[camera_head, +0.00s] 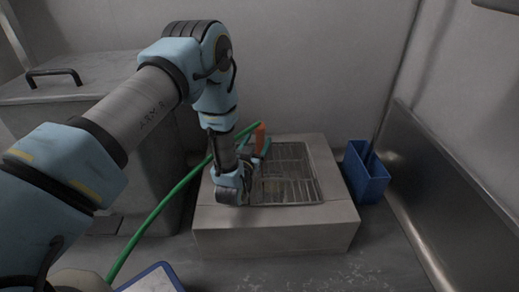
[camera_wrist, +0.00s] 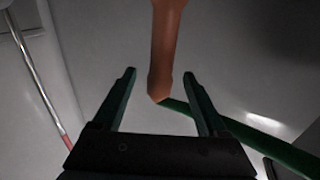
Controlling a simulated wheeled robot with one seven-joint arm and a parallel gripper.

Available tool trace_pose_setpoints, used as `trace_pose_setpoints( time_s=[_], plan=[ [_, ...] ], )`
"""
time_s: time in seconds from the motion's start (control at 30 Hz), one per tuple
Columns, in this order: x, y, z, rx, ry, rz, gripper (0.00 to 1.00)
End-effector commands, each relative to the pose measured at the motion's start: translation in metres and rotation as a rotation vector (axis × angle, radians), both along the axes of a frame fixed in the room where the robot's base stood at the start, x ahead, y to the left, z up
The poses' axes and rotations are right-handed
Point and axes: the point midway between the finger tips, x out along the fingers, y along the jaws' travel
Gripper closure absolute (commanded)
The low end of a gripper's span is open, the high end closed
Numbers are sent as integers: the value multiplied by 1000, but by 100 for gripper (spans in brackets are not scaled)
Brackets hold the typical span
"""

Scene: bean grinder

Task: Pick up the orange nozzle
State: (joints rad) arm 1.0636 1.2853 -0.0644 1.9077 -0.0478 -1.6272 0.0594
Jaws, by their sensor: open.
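The pale block (camera_head: 280,230) carries a metal grate (camera_head: 290,180). The green hose (camera_head: 160,210) runs down to the left. A blue bin (camera_head: 366,178) stands right of the block. A grey lidded box (camera_head: 130,130) stands left, and a metal panel (camera_head: 450,180) is at right.

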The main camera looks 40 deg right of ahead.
Motion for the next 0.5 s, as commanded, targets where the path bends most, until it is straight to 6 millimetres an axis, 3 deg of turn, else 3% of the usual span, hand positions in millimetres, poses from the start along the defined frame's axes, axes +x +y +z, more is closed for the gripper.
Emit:
trace_pose_setpoints(
  time_s=[0.5],
  plan=[
    [31, -50, 2, -1, 0, 1, 24]
  ],
)
